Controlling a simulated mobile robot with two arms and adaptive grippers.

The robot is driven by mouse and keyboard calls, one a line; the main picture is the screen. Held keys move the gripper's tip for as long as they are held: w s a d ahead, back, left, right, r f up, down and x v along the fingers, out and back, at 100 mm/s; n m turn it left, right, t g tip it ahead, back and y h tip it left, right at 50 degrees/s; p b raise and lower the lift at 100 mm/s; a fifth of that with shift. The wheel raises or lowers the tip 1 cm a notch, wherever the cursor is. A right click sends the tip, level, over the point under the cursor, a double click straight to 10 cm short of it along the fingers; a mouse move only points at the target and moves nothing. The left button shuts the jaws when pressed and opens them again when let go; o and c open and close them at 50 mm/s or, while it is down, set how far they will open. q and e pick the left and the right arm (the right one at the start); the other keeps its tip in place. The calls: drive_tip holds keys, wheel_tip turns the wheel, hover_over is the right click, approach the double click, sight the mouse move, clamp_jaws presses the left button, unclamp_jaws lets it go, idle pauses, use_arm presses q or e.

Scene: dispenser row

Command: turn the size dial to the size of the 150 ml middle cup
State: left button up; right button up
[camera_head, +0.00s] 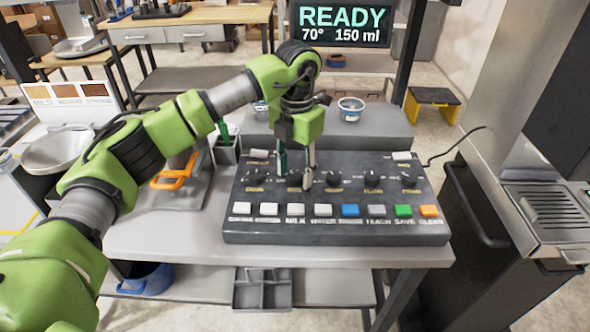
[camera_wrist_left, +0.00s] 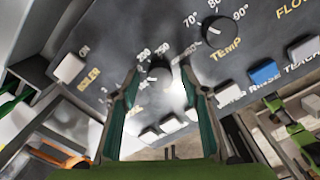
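The size dial (camera_wrist_left: 160,73), a dark round knob with volume numbers around it, shows between my left fingers in the wrist view. My left gripper (camera_head: 297,177) is over the second dial from the left on the dark control panel (camera_head: 336,228), partly hiding it. In the wrist view the left gripper (camera_wrist_left: 160,78) is open, one finger on each side of the knob. I cannot tell whether the fingers touch it. The display (camera_head: 342,24) reads READY, 70° and 150 ml. A small cup (camera_head: 350,110) stands on the grey ledge behind the panel. My right gripper is not in view.
The temp dial (camera_wrist_left: 218,31) is close beside the size dial, and the boiler switch (camera_wrist_left: 69,68) is on the other side. Several push buttons (camera_head: 295,210) line the panel's front.

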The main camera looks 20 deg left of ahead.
sight(296, 175)
use_arm(q)
drive_tip(key=shift+r, duration=0.25)
wheel_tip(296, 175, up, 12)
drive_tip(key=shift+f, duration=0.25)
drive_tip(key=shift+d+r, duration=0.1)
